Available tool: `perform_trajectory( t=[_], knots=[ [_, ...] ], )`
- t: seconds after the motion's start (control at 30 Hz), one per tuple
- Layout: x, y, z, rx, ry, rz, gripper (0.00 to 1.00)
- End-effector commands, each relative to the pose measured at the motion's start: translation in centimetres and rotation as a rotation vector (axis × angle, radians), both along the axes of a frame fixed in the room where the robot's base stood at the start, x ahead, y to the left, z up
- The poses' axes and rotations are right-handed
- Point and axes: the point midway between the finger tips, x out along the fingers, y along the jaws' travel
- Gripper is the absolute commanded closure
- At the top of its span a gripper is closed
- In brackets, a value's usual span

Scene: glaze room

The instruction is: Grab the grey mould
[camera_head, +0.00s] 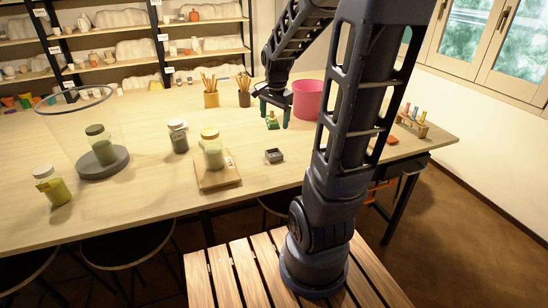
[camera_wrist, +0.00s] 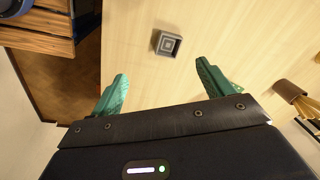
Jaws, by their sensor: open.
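The grey mould (camera_head: 274,156) is a small square block with a recessed top. It lies on the wooden table (camera_head: 130,190), right of the wooden board. In the wrist view the mould (camera_wrist: 168,44) shows stepped squares in its top and lies beyond my fingertips, roughly in line with the gap between them. My gripper (camera_head: 276,118) has teal fingers, points down and is above the table, farther back than the mould. In the wrist view my gripper (camera_wrist: 162,72) is open with nothing between its fingers. The mould is fully visible and apart from the fingers.
A jar with a yellow lid (camera_head: 211,149) stands on a wooden board (camera_head: 222,182) left of the mould. A pink bucket (camera_head: 308,98) and brush holders (camera_head: 211,99) are behind. A small green item (camera_head: 272,121) shows by my fingers. Bare tabletop surrounds the mould.

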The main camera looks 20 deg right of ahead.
Motion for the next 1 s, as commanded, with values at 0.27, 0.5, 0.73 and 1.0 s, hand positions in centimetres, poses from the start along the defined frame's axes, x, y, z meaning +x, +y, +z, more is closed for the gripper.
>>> perform_trajectory(
  t=[0.27,0.5,0.73,1.0],
  knots=[
    [4.3,-1.1,-4.9,0.028,0.087,-0.320,0.20],
    [6.0,-1.7,-7.4,0.033,0.124,-0.481,0.20],
    [6.2,-1.8,-9.5,0.033,0.131,-0.505,0.20],
    [6.1,-1.8,-12.9,0.034,0.129,-0.504,0.20]
  ],
)
